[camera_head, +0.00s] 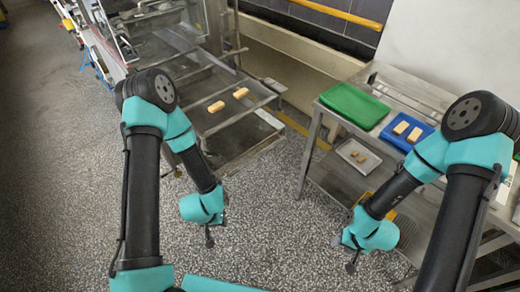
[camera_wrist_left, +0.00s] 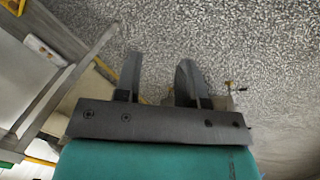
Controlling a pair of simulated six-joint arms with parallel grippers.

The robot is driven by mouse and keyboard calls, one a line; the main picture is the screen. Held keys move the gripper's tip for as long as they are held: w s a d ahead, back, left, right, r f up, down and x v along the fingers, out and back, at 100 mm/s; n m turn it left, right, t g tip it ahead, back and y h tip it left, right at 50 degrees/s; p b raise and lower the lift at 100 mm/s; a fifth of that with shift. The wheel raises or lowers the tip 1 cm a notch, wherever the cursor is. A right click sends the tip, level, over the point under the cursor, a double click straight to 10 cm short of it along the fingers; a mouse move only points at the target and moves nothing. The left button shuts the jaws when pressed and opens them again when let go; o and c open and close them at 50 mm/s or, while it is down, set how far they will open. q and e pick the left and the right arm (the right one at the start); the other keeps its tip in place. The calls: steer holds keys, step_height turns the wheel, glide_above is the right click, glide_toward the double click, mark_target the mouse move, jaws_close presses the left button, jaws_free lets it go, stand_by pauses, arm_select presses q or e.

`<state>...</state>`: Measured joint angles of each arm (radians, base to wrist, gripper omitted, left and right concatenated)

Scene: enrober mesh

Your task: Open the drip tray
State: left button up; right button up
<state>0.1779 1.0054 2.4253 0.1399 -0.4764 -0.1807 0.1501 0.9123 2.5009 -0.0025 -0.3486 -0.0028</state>
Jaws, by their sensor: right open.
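The enrober's wire mesh (camera_head: 222,120) stands at upper centre in the head view, with two pale bars (camera_head: 216,106) on it. Below it is a flat grey metal surface that looks like the drip tray (camera_head: 240,138); its handle cannot be made out. My left gripper (camera_head: 209,235) hangs above the floor in front of the enrober, apart from it. In the left wrist view its two fingers (camera_wrist_left: 158,80) are spread with nothing between them. My right gripper (camera_head: 345,254) is open and empty, low beside the steel table at right.
The steel table (camera_head: 305,160) at right holds a green tray (camera_head: 353,105) and a blue tray (camera_head: 398,144) with pale bars. A small metal tray (camera_head: 345,158) with small pieces sits on its lower shelf. Speckled floor (camera_head: 270,220) between enrober and table is clear.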

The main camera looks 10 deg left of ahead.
arm_select(q)
steer(key=w+d+m+t+y, duration=0.2)
steer(key=w+t+y, duration=0.1)
steer(key=w, duration=0.6)
steer(key=m+t+y, duration=0.5)
steer(key=m+y, duration=0.2)
steer(key=y, duration=0.5)
glide_toward(258, 156)
steer(key=d+f+v, duration=0.1)
steer(key=v, duration=0.6)
steer(key=shift+w+a+r, duration=0.15)
steer(key=shift+w+r, duration=0.05)
steer(key=shift+r, duration=0.05)
steer(key=x, duration=1.7)
steer(key=shift+a, duration=0.35)
